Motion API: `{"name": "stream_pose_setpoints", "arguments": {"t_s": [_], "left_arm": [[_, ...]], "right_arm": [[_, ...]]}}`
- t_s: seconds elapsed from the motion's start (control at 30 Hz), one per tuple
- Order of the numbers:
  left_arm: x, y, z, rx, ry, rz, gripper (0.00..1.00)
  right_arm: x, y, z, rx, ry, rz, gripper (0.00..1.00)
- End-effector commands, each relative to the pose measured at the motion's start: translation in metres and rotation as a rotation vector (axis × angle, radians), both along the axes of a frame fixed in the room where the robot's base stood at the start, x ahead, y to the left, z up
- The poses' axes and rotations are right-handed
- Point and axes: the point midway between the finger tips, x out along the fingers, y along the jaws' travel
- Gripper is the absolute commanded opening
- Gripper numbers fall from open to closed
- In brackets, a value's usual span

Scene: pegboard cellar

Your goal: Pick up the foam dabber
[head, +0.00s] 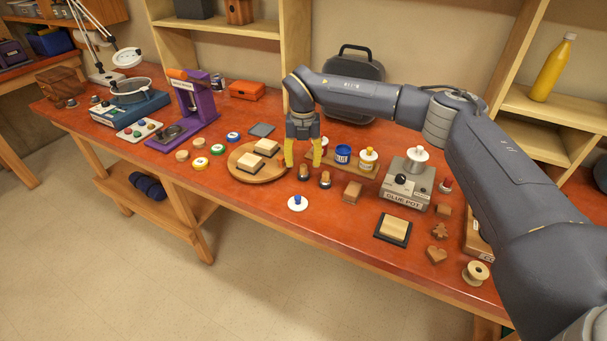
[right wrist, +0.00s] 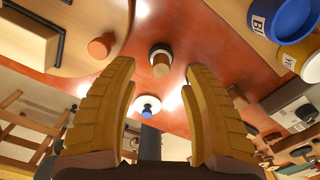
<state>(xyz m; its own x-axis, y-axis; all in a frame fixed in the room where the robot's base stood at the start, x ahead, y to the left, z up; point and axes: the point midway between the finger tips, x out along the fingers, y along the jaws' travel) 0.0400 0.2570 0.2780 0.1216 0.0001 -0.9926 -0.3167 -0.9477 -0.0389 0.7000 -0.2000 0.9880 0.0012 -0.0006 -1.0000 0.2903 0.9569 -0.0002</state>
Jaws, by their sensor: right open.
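Two small wooden-handled pieces stand on the orange-red bench, a left one (head: 304,172) and a right one (head: 325,179). Either could be the foam dabber; I cannot tell for certain which. My right gripper (head: 303,162) hangs above them, its yellow fingers apart and empty. My left gripper is out of view.
A round wooden board (head: 245,176) with pads lies to the left. Paint jars (head: 343,155) stand behind right, and a glue pot (head: 405,187) further right. A white disc with a blue knob (head: 297,203) lies in front. A brown block (head: 352,192) is close on the right.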

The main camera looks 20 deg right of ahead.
Motion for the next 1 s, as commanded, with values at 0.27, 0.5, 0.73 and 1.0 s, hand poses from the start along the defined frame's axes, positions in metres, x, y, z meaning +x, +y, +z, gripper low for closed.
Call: {"name": "stream_pose_setpoints", "arguments": {"t_s": [0.27, 0.5, 0.73, 1.0], "left_arm": [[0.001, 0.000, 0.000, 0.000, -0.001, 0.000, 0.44], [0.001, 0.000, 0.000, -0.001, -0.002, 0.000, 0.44], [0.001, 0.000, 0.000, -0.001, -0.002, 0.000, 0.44], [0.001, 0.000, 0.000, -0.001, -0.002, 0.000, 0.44]], "right_arm": [[0.000, -0.002, -0.033, 0.000, 0.003, 0.000, 0.49], [0.000, -0.002, -0.047, 0.000, 0.001, 0.000, 0.49], [0.000, -0.002, -0.047, 0.000, 0.001, 0.000, 0.43], [0.000, -0.002, -0.047, 0.000, 0.001, 0.000, 0.12]]}}
